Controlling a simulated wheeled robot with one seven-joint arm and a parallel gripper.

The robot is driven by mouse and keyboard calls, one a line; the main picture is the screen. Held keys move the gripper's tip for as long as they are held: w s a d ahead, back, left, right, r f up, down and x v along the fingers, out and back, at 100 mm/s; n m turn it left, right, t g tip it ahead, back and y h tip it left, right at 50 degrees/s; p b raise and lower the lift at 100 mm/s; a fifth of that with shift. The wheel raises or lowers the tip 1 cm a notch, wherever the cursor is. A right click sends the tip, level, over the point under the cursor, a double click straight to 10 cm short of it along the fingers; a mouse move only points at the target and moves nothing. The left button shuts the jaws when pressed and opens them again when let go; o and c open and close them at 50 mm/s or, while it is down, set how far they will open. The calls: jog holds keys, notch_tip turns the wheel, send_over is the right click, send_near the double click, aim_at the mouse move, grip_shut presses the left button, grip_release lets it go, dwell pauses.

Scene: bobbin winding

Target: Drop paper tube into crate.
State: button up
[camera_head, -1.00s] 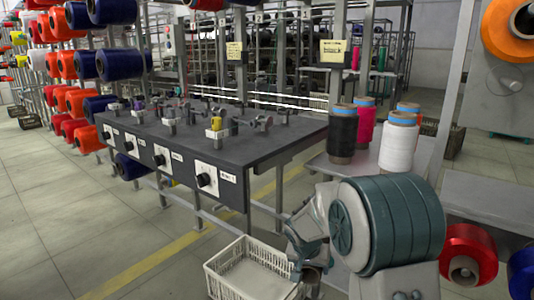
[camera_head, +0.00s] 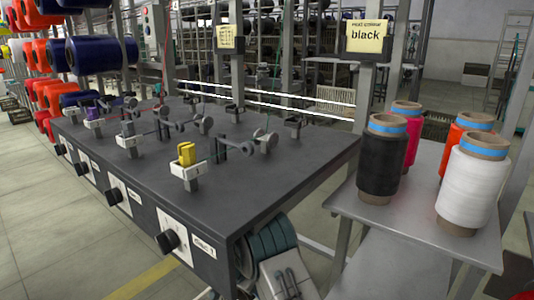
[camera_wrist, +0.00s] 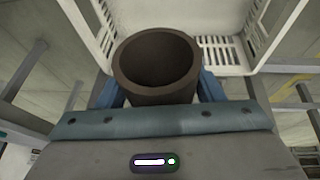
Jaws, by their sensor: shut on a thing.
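A brown paper tube (camera_wrist: 157,65), open at its top end, is held in my gripper (camera_wrist: 160,92) in the wrist view. The blue fingers press on its two sides. The white slotted crate (camera_wrist: 235,55) lies beyond and below the tube in the wrist view. The tube's rim overlaps the near part of the crate, and its lower end is hidden. The head view shows only part of my arm at the bottom, with the crate, tube and gripper out of view.
A dark winding table (camera_head: 250,165) with knobs and small spindles fills the middle of the head view. A grey side shelf (camera_head: 415,225) at right bears black (camera_head: 382,158), white (camera_head: 472,185), pink and orange cones. A sign reading "black" (camera_head: 366,37) hangs above.

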jog(key=shift+f, duration=0.55)
jog(key=shift+a+f+b, duration=0.15)
jog(key=shift+f+b, duration=0.85)
jog(key=shift+f, duration=1.6)
jog(key=o, duration=1.1)
jog(key=p+v, duration=0.3)
jog(key=v, duration=0.4)
jog(key=shift+s+a+r, duration=0.1)
jog(key=shift+a+r, duration=0.05)
jog(key=shift+r, duration=0.1)
jog(key=shift+f, duration=0.1)
